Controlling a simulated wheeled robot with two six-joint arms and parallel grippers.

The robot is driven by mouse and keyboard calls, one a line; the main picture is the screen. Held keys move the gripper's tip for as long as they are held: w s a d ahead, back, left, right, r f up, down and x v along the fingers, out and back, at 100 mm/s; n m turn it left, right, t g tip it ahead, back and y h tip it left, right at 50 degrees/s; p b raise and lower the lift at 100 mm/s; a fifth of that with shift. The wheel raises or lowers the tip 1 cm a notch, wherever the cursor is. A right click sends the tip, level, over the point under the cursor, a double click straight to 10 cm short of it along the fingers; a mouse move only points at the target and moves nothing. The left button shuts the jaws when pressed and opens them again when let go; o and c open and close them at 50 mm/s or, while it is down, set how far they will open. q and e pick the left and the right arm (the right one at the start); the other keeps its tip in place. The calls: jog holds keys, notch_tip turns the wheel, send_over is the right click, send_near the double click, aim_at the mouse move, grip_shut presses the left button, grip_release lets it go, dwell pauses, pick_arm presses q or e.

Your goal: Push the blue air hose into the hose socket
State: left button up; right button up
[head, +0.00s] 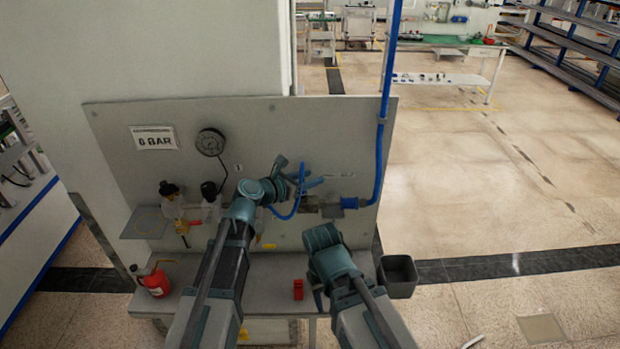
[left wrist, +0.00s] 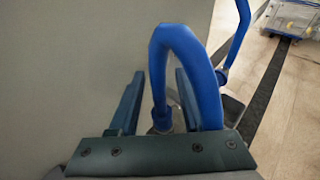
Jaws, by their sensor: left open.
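The blue air hose (head: 301,178) makes a short loop on the panel beside my left gripper (head: 314,182). In the left wrist view the hose (left wrist: 190,62) arches up, with one end between the fingers of my left gripper (left wrist: 158,100). The fingers are open and stand apart from it. That end meets a round grey fitting (left wrist: 162,124); I cannot tell whether this is the hose socket or how deep the hose sits. In the head view my left gripper hides that spot. My right gripper (head: 317,292) is low over the bench, its jaws unclear.
A grey panel (head: 110,125) carries a gauge (head: 210,142), a sign (head: 154,138) and valves. The bench holds a red can (head: 157,284) and a red block (head: 298,290). A dark bin (head: 398,277) is at right.

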pick_arm(q)
jog(key=p+v, duration=0.4)
jog(key=v, duration=0.9)
jog(key=shift+s+a+r, duration=0.15)
jog(key=shift+s+a, duration=0.05)
jog(key=shift+s, duration=0.05)
jog(key=s+d+f+m+g+y+b, duration=0.1)
jog(key=s+d+f+m+g+b, duration=0.3)
jog(key=f+m, duration=0.4)
jog(key=s+d+f+m+g+y+b, duration=0.25)
jog(key=s+f+m+b, duration=0.3)
jog(key=f, duration=0.55)
jog(key=s+a+f+m+g+y+b, duration=0.2)
jog(key=s+f+m+y+b, duration=0.2)
jog(key=f+m, duration=0.3)
jog(key=s+a+f+m+g+y+b, duration=0.2)
jog(key=s+a+f+m+y+b, duration=0.1)
jog(key=f+m, duration=0.5)
jog(key=s+m+y+b, duration=0.1)
jog(key=s+m+b, duration=0.1)
jog(key=s, duration=0.1)
